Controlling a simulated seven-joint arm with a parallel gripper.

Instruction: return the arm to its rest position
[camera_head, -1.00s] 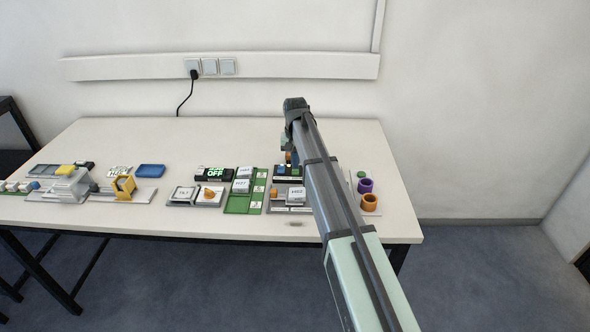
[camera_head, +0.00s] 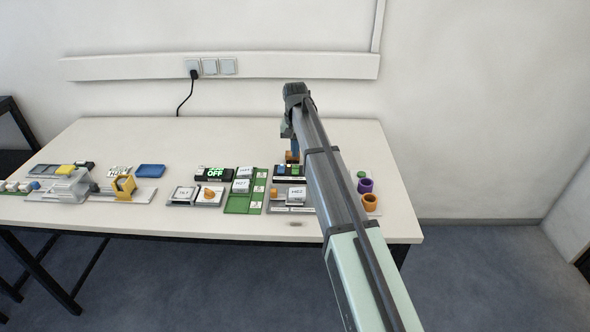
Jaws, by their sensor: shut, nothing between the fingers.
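My arm (camera_head: 330,190) reaches from the lower right up over the right part of the table, and its bend is high in front of the wall. Below that bend, a small part of my gripper (camera_head: 293,142) shows beside the arm, above the back of the right-hand group of things. It is shut and empty. The arm hides most of it, and its fingertips cannot be made out.
The white table (camera_head: 230,140) is clear along its back. Green trays (camera_head: 240,203), a black sign reading OFF (camera_head: 213,174), a blue block (camera_head: 150,171) and a yellow-framed device (camera_head: 124,186) stand along its front.

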